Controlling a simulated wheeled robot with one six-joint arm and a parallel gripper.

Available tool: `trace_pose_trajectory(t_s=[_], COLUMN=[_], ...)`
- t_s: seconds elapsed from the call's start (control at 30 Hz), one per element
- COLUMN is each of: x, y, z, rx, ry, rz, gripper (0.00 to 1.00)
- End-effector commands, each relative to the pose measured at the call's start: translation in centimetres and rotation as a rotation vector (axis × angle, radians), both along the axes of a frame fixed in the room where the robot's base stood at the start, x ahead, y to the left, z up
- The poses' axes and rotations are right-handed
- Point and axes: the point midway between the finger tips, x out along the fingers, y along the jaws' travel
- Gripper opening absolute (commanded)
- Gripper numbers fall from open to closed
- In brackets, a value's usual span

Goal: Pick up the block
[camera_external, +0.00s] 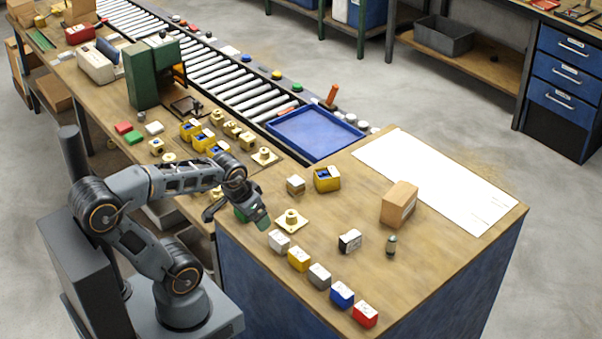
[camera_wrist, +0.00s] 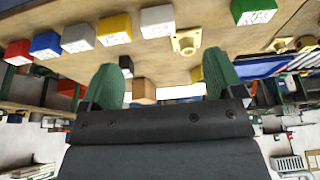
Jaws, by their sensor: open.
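A row of small blocks lies along the near edge of the bench: white (camera_external: 278,241), yellow (camera_external: 299,258), grey (camera_external: 319,275), blue (camera_external: 342,294) and red (camera_external: 365,313). A green block (camera_external: 241,213) sits beyond the white end, partly hidden by my gripper (camera_external: 262,217). The wrist view shows the same row along the top, with the red block (camera_wrist: 18,52) at left and the green block (camera_wrist: 253,11) at top right. My gripper's green fingers (camera_wrist: 162,78) are apart with nothing between them. Which block is meant, I cannot tell.
A brass flange on a plate (camera_external: 291,220) lies just beyond the white block. A cardboard box (camera_external: 398,205), a black-and-white block (camera_external: 349,241), a small dark bottle (camera_external: 391,246) and a yellow-and-blue part (camera_external: 327,179) stand farther in. A blue tray (camera_external: 316,133) lies behind.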

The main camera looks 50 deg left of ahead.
Motion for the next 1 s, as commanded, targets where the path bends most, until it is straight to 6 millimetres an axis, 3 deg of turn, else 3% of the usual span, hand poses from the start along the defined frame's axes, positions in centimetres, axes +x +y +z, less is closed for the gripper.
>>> trace_pose_trajectory(t_s=[0.1,0.2,0.43,0.57,0.67,0.77,0.87,1.0], x=[0.0,0.0,0.0,0.0,0.7,2.8,5.0,7.0], y=[0.0,0.0,0.1,1.6,4.4,8.6,14.2,23.0], z=[0.0,0.0,0.0,-1.2,-3.3,-4.4,-5.5,-7.6], rx=[0.0,0.0,0.0,-0.001,-0.011,-0.028,-0.06,-0.117], ry=[0.0,0.0,0.0,0.037,0.118,0.178,0.231,0.286], rz=[0.0,0.0,0.003,0.066,0.172,0.306,0.472,0.733], gripper=[0.86,0.77,0.77,0.77,0.77,0.77,0.77,0.77])
